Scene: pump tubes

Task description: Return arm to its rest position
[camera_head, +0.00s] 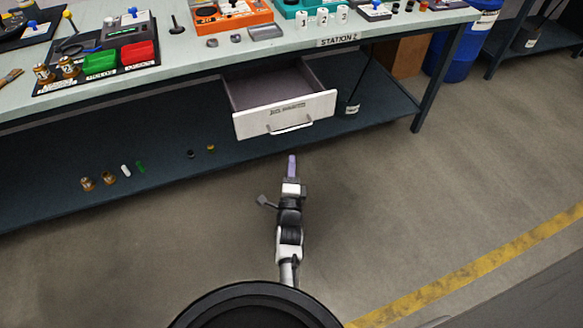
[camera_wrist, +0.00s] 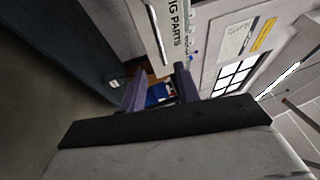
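My arm reaches forward from the bottom of the head view. My gripper (camera_head: 291,166) is over the floor, in front of the workbench (camera_head: 190,50), just below the pulled-out drawer (camera_head: 286,118) in the picture. In the wrist view my gripper's two purple fingers (camera_wrist: 160,92) stand apart with nothing held between them. The drawer's white front, with a label ending in "PARTS", shows close by at the top of the wrist view (camera_wrist: 160,30). The gripper appears apart from the drawer handle (camera_head: 292,128).
The lower shelf (camera_head: 60,180) holds several small parts. The bench top carries an orange device (camera_head: 232,14), green (camera_head: 100,63) and red (camera_head: 138,53) trays and white cups (camera_head: 322,16). A blue barrel (camera_head: 462,50) stands at the right. The floor (camera_head: 400,210) right of my arm is clear.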

